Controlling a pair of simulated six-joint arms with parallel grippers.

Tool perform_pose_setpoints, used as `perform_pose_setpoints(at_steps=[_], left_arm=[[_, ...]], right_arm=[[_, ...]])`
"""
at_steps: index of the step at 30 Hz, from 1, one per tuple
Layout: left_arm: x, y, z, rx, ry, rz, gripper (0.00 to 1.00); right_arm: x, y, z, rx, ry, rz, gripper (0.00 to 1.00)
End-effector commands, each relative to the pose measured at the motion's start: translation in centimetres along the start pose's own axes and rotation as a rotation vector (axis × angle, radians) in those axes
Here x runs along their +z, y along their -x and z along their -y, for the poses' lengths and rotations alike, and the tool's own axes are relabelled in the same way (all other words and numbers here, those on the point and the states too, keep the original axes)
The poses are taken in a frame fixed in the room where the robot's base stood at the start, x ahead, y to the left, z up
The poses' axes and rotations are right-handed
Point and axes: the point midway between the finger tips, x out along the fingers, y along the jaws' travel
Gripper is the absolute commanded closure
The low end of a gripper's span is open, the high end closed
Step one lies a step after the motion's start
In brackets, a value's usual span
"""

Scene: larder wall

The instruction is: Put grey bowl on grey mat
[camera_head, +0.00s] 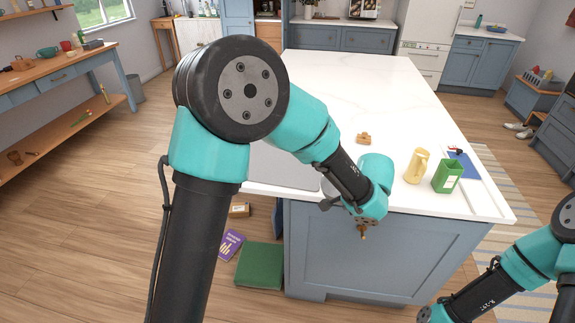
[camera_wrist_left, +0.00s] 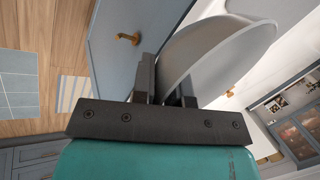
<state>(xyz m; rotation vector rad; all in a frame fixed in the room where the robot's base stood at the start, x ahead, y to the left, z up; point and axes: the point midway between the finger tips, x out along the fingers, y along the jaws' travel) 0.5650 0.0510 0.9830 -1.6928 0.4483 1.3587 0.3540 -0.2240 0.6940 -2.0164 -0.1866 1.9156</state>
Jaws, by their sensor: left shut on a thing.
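The grey bowl (camera_wrist_left: 222,50) shows large in the left wrist view. My left gripper (camera_wrist_left: 166,82) is shut on its rim, and the bowl reaches out to the right of the fingers. In the head view my left gripper (camera_head: 328,203) is beside the island's front edge and mostly hidden by my wrist, as is the bowl. A flat grey surface that looks like the grey mat (camera_head: 275,168) lies on the worktop's left front part, partly hidden behind my left arm. My right arm comes in at the lower right; its gripper is out of frame.
On the white worktop (camera_head: 350,85) stand a yellow jug (camera_head: 416,166), a green container (camera_head: 447,176) and a small wooden thing (camera_head: 363,138). A blue item (camera_head: 463,165) lies at the right. The worktop's middle and back are clear. A green box (camera_head: 260,265) is on the floor.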

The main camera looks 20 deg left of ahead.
Motion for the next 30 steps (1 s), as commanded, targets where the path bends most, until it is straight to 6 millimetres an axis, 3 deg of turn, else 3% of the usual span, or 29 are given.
perform_pose_setpoints(at_steps=[5, 12, 19, 24, 30], left_arm=[[3.5, -1.4, 3.7, -0.012, 0.118, 0.052, 1.00], [11.1, -3.9, 9.8, -0.044, 0.347, 0.166, 1.00], [18.4, -5.4, 13.9, -0.080, 0.538, 0.268, 1.00], [20.9, -5.8, 15.1, -0.094, 0.599, 0.303, 1.00], [21.2, -5.8, 15.2, -0.096, 0.607, 0.307, 1.00]], right_arm=[[0.0, 0.0, 0.0, 0.000, 0.000, 0.000, 0.57], [0.0, 0.0, 0.0, 0.000, 0.000, 0.000, 0.57], [0.0, 0.0, 0.0, 0.000, 0.000, 0.000, 0.57], [0.0, 0.0, 0.0, 0.000, 0.000, 0.000, 0.57], [0.0, 0.0, 0.0, 0.000, 0.000, 0.000, 0.57]])
